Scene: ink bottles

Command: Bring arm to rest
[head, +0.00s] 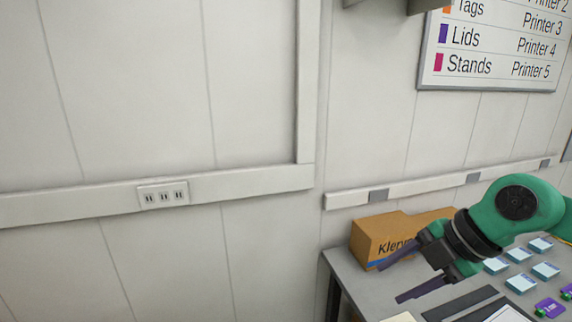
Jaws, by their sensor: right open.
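My right arm is green and comes in from the right edge in the head view. Its gripper (405,278) has dark purple fingers that point left and down, spread apart with nothing between them. It is above the left part of the grey table (350,271). Several small light-blue and white square pieces (521,283) lie on the table to the right of the gripper. Purple pieces with green parts (549,308) lie near the lower right. My left gripper is not in view.
An orange-brown box (385,233) with partly hidden lettering stands at the table's back left corner, close behind the gripper. Dark flat strips (460,303) lie in front. A panelled wall with a socket strip (163,195) and a sign (495,45) is behind.

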